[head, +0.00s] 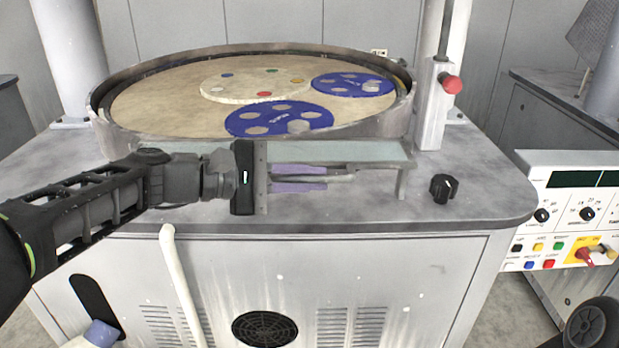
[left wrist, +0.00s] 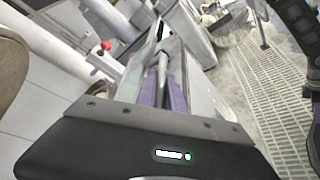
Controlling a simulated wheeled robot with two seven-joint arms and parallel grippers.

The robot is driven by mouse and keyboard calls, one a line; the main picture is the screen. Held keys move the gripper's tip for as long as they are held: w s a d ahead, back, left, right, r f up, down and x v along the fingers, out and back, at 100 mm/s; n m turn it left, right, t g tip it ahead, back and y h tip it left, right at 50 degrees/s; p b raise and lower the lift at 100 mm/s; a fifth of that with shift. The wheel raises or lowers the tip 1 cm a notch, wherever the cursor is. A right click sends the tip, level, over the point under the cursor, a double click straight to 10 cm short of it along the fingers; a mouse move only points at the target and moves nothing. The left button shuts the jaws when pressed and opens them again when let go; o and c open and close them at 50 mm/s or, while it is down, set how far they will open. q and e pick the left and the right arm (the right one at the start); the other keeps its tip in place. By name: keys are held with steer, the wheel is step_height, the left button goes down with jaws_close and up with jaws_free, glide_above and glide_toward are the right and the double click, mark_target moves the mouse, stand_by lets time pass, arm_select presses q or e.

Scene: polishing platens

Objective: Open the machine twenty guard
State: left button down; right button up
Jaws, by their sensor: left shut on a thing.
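The machine's guard (head: 370,151) is a pale greenish, see-through panel with a grey frame along the front rim of the round platen. A thin grey bar (head: 350,178) runs along its front, joined to a short upright at the right end. My left gripper (head: 300,179) comes in from the left with its purple-padded fingers shut on this bar. In the left wrist view, the bar (left wrist: 163,70) runs lengthwise between the purple pads. My right gripper is not in view.
The platen's rim (head: 130,130) surrounds blue discs and a pale disc. A red knob (head: 452,84) sits on a post to the right. A black knob (head: 442,188) stands on the grey deck. A control panel (head: 570,210) is at right. The front deck right of the guard is mostly clear.

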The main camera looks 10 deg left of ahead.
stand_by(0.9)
arm_select(q)
steer(key=r+p, duration=0.1)
steer(key=p, duration=0.2)
steer(key=r+n+g+p, duration=0.1)
steer(key=r+p, duration=0.1)
steer(key=p, duration=0.1)
steer(key=r+n+p, duration=0.1)
steer(key=p, duration=0.3)
steer(key=shift+w+a+r, duration=0.1)
steer(key=shift+w+r, duration=0.05)
steer(key=shift+w, duration=0.2)
steer(key=c, duration=1.5)
jaws_free()
steer(key=shift+o, duration=0.2)
steer(key=b+v, duration=0.1)
steer(key=v, duration=0.7)
